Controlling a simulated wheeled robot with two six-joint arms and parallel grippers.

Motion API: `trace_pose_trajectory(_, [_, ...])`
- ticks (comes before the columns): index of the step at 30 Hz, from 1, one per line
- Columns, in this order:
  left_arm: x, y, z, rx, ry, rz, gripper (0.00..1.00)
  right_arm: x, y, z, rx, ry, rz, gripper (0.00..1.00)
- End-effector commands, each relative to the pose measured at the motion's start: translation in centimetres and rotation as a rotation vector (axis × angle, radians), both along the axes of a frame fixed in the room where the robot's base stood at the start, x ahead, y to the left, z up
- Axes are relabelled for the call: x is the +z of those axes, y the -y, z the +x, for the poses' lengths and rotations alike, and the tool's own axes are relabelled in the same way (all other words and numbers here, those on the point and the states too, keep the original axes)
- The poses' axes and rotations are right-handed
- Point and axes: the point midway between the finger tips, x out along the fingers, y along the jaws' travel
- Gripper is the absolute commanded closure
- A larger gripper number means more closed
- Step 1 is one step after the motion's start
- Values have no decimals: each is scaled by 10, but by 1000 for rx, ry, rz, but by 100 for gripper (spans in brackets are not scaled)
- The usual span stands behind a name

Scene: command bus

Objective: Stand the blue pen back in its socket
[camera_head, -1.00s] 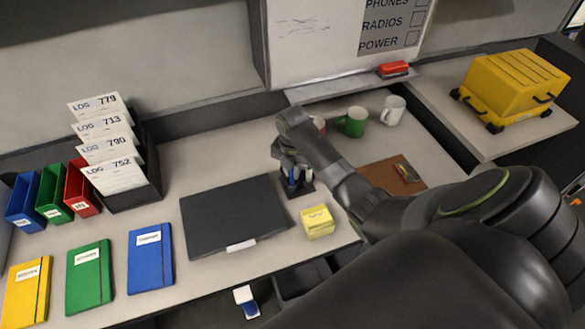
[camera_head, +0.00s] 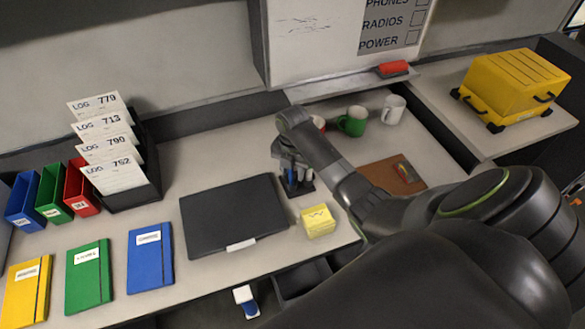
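A small dark pen holder (camera_head: 306,187) stands on the desk to the right of the black laptop-like slab. Blue pens (camera_head: 291,177) show upright at it, just below my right gripper (camera_head: 287,163). The gripper points down over the holder. Its fingers are small and partly merge with the pens, so I cannot tell whether they are shut on a pen or whether a pen sits fully in a socket. My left gripper is not in view.
A black slab (camera_head: 232,213) lies left of the holder and a yellow note block (camera_head: 318,221) in front. A green mug (camera_head: 352,121), a white mug (camera_head: 393,109) and a brown clipboard (camera_head: 378,174) lie beyond my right arm. Log files and coloured notebooks (camera_head: 150,257) fill the left.

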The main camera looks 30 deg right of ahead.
Motion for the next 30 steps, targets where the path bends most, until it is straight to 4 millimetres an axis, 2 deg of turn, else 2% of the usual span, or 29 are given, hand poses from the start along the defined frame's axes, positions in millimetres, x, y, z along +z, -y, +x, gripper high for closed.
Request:
trace_pose_trajectory(5, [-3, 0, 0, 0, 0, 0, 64, 27, 0, 1, 2, 6, -1, 62])
trace_pose_trajectory(12, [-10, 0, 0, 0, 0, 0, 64, 87, 1, 1, 2, 8, -3, 62])
trace_pose_trajectory(15, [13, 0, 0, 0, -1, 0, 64, 106, 0, 0, 0, 1, -1, 62])
trace_pose_trajectory(30, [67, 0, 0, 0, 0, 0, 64, 161, 0, 0, 0, 0, 0, 62])
